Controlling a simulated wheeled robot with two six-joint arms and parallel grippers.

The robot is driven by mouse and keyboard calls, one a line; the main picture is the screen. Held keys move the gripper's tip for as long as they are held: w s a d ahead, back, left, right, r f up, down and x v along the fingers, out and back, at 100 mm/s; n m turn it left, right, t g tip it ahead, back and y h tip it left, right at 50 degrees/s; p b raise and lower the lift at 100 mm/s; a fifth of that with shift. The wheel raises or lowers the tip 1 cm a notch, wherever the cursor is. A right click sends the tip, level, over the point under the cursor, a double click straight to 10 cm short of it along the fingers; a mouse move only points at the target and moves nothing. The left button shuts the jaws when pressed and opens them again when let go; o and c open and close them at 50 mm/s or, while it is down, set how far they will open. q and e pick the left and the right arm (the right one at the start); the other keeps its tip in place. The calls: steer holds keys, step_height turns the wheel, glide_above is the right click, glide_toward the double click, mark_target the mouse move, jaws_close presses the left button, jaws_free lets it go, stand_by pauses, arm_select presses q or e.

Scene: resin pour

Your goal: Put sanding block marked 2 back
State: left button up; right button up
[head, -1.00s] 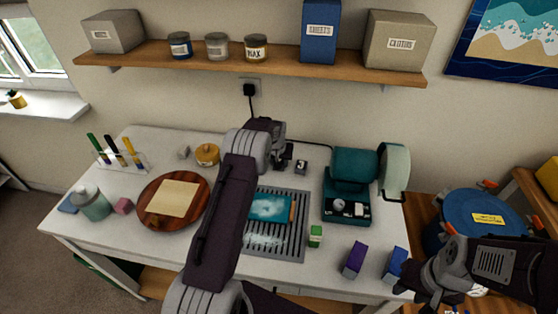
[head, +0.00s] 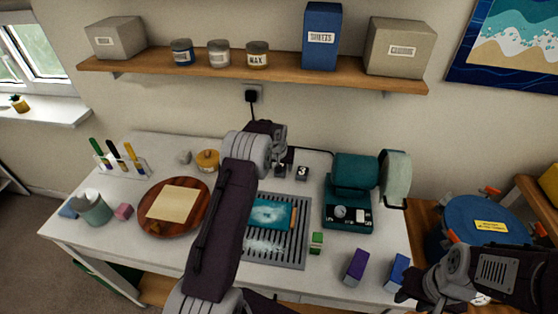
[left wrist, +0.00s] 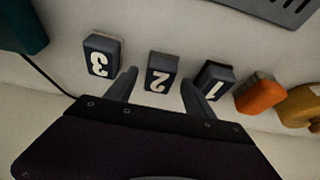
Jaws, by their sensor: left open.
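The sanding block marked 2 (left wrist: 158,74) is dark with a white numeral face and sits on the white table in the left wrist view. It stands between the block marked 3 (left wrist: 102,56) and the block marked 1 (left wrist: 210,84). My left gripper (left wrist: 158,90) is open, its two fingers apart on either side of block 2, with no visible grip. In the head view my left gripper (head: 280,160) is at the back of the table and hides block 2. Block 3 (head: 302,172) shows just right of it. My right gripper (head: 412,288) is at the lower right, its jaws unclear.
A slotted grey tray (head: 290,258) holds a teal piece (head: 270,212). A teal machine (head: 348,205) stands to its right. An orange block (left wrist: 260,93) and an amber jar (left wrist: 300,106) lie beside block 1. A round wooden board (head: 158,222) is at left.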

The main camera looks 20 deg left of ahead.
arm_select(q)
steer(key=v, duration=1)
steer(key=shift+b, duration=0.4)
steer(key=shift+s+r, duration=0.15)
steer(key=s+d+f+m+g, duration=0.1)
steer(key=s+d, duration=0.3)
steer(key=s, duration=0.6)
steer(key=s+d+f+g+h, duration=0.1)
steer(key=s+d, duration=0.3)
steer(key=s, duration=0.6)
steer(key=s+d+f+m+g, duration=0.1)
steer(key=s+d, duration=0.2)
steer(key=s, duration=0.7)
steer(key=shift+d+f+m, duration=0.15)
steer(key=shift+d+m, duration=0.15)
steer(key=shift+d, duration=0.1)
steer(key=shift+s, duration=0.1)
